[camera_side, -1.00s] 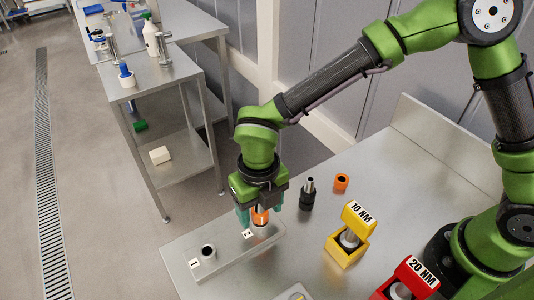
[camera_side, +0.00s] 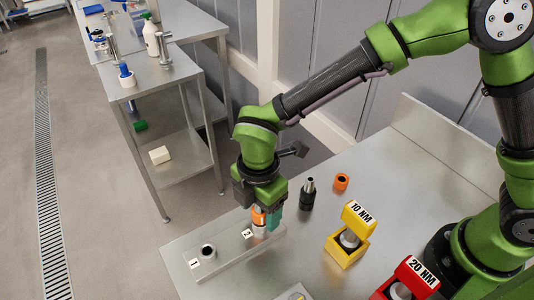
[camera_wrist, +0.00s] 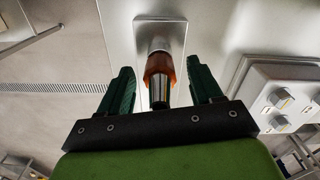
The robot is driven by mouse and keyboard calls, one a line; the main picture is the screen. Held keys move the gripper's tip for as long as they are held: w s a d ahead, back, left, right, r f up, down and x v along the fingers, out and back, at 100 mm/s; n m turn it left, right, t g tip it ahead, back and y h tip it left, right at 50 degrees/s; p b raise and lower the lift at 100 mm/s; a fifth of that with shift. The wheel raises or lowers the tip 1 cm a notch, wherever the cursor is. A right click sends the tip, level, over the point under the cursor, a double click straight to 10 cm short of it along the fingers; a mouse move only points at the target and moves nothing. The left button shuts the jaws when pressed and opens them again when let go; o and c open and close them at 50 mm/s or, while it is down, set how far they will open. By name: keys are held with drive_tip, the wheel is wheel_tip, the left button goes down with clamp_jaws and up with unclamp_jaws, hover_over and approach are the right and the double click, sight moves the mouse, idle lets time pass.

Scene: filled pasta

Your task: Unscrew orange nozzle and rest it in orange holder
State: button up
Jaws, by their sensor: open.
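The orange nozzle (camera_side: 258,216), with an orange band and metal ends, stands upright at position 2 of the grey plate (camera_side: 222,262). My gripper (camera_side: 265,221) points down over it in the side view, with one teal finger in front and to the right of it. In the wrist view, the orange nozzle (camera_wrist: 160,72) is between the two dark green fingers of my gripper (camera_wrist: 162,85), with a visible gap on each side. My gripper is open. The orange holder (camera_side: 341,182), a small ring-like block with a dark hole, stands empty on the table at the right.
A black nozzle or tool (camera_side: 307,194) stands between the plate and the orange holder. A yellow 10 NM tool stand (camera_side: 347,246) and a red 20 NM one (camera_side: 408,279) are to the right front. Position 1 shows a dark opening (camera_side: 208,251).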

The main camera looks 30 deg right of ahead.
drive_tip(key=m, duration=1)
drive_tip(key=shift+m, duration=0.4)
drive_tip(key=m, duration=0.9)
drive_tip(key=shift+m, duration=0.3)
clamp_jaws()
drive_tip(key=n, duration=0.5)
drive_tip(key=shift+n, duration=0.3)
drive_tip(key=n, duration=0.6)
